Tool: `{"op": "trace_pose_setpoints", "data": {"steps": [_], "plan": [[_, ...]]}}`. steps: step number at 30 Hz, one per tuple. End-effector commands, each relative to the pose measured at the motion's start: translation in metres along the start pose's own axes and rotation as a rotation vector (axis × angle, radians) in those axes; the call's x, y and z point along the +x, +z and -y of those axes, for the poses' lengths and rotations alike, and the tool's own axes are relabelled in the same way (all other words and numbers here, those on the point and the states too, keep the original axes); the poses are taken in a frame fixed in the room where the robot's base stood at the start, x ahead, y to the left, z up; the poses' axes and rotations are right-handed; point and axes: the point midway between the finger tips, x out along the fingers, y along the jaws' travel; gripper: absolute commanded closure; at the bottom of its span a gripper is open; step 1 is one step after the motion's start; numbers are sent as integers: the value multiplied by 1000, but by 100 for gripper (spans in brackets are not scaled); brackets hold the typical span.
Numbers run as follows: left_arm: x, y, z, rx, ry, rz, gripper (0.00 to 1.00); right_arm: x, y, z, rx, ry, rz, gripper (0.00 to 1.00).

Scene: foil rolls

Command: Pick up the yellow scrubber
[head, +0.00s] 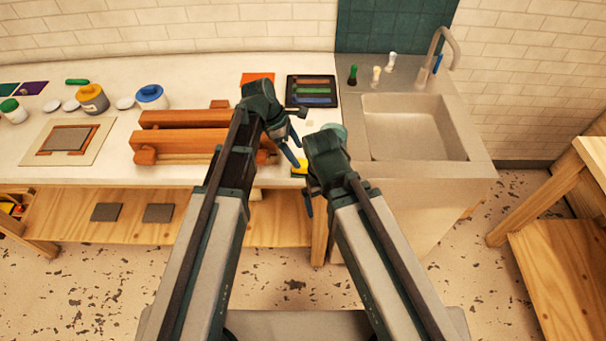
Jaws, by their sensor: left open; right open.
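A small yellow patch (299,168), likely the yellow scrubber, shows at the front edge of the white counter, between my two grippers. Most of it is hidden behind the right gripper and arm, so I cannot tell its full shape. My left gripper (293,134) is open above the counter, just up and left of the yellow patch; nothing shows between its fingers. My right gripper (309,196) is open, lower and close to the patch at the counter edge; its fingers are partly hidden. I cannot tell whether either touches it.
Brown wooden rollers (180,140) lie left of my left gripper. A black tray (311,91) with coloured bars sits behind. A pale green round thing (337,130) is partly hidden by my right gripper. The sink (414,127) is right. Jars (93,99) stand far left.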

Motion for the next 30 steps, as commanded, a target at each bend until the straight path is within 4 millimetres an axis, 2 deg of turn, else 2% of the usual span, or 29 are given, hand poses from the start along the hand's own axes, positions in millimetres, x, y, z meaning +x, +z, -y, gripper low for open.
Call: {"op": "trace_pose_setpoints", "data": {"steps": [1,7,11,22,30], "plan": [[7,-1,0,0,0,0,15,7,0,1,0,0,0,0],[7,0,0,0,0,0,15,6,0,1,0,0,0,0],[14,0,1,1,0,0,15,13,-1,1,0,0,0,0],[57,-2,3,1,-1,-1,15,53,-3,5,0,0,0,0],[58,0,3,1,-1,-1,15,53,-3,5,0,0,0,0]]}}
